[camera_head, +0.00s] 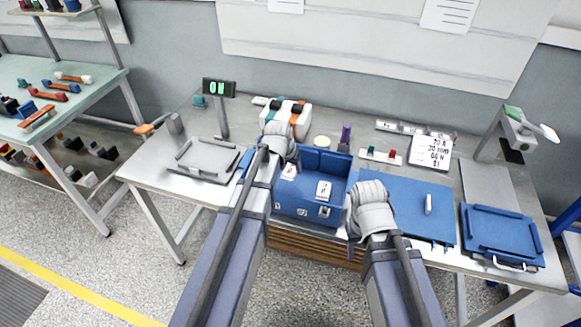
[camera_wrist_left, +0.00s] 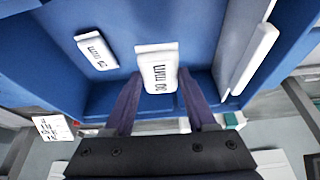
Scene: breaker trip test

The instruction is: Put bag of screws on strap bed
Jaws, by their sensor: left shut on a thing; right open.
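A white labelled packet, which I take for the bag of screws (camera_wrist_left: 157,72), is between the two fingers of my left gripper (camera_wrist_left: 160,78). In the head view the packet (camera_head: 289,170) shows at the left of the open blue box (camera_head: 347,165), beside my left wrist; the arm hides the left fingertips there. My left gripper is shut on it, over the blue box. My right gripper (camera_head: 354,232) is open at the box's right side, its fingers mostly hidden. No label marks the strap bed; the grey railed tray (camera_head: 205,160) at the left may be it.
A second labelled white piece (camera_head: 323,190) lies in the box. A display post (camera_head: 221,115) stands behind the grey tray.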

